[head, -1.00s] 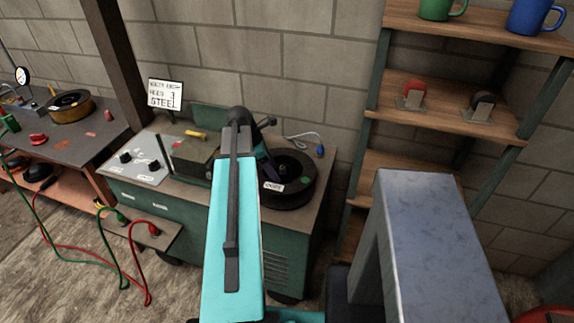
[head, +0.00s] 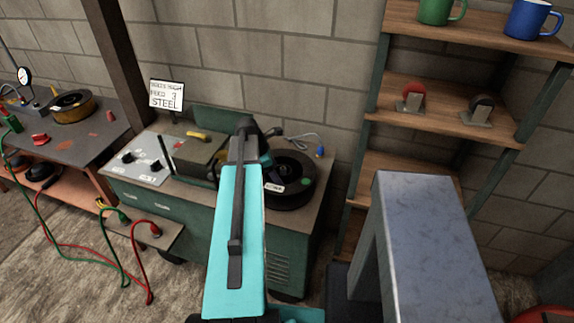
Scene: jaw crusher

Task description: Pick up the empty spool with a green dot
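The black spool with a green dot (head: 290,192) lies flat on top of the green machine cabinet, at its right end. A small white label shows on its front side. My teal arm reaches up the middle of the head view and covers part of the cabinet. The dark end of my arm, with my gripper (head: 246,128), is just left of the spool. The fingers are hidden or too small to tell apart, so I cannot see whether they are open.
The green cabinet (head: 225,226) also carries a control panel (head: 142,161), a box with a yellow handle (head: 193,158) and a white sign (head: 166,95). A blue-tipped cable (head: 319,151) lies behind the spool. A wooden shelf (head: 440,109) stands right. A bench (head: 75,140) stands left with a copper-coloured spool (head: 71,107).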

